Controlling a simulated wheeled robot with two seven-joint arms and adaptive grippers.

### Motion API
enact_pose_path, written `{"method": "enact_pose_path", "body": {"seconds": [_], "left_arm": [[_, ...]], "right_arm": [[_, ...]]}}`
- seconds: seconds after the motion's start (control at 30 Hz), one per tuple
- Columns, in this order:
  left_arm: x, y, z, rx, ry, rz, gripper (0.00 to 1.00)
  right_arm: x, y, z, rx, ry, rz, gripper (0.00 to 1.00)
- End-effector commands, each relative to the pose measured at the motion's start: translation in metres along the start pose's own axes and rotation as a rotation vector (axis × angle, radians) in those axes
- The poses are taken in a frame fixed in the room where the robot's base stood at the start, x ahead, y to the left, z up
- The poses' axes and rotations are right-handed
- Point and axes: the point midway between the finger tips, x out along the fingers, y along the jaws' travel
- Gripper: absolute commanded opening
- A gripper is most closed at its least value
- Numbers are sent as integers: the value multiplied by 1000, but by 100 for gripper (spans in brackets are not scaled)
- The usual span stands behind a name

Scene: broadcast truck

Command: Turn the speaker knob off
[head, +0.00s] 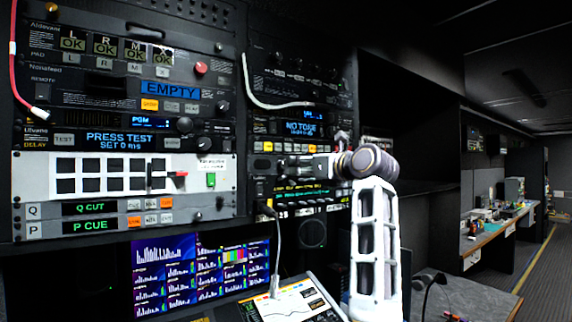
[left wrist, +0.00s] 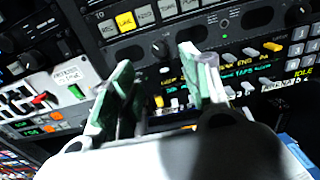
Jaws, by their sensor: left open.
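My left gripper (head: 290,166) is in front of the lower part of the right-hand rack column in the head view. In the left wrist view its two green-padded fingers (left wrist: 156,66) are apart with nothing between them. A round black knob (left wrist: 160,48) shows on the panel beyond the gap between the fingertips. I cannot read a label that marks it as the speaker knob, and I cannot tell whether the fingers touch it. In the head view the gripper and wrist cover part of this panel. A round speaker grille (head: 312,232) is below the gripper. My right gripper is not in view.
A white switch panel (head: 120,190) with a red-tipped lever is left of the gripper. Multiview screens (head: 200,272) and a tilted touch display (head: 290,302) are lower down. A cluttered bench (head: 490,230) stands far right.

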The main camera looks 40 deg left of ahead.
Motion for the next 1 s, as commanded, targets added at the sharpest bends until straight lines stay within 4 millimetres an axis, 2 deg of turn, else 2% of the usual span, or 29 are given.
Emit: {"method": "enact_pose_path", "body": {"seconds": [0.6,0.8,1.0], "left_arm": [[80,1,2,1,-1,3,47],[95,0,1,1,-1,1,47],[99,0,0,0,-1,0,47]], "right_arm": [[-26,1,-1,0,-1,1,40],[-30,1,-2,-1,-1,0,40],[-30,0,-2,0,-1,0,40]]}}
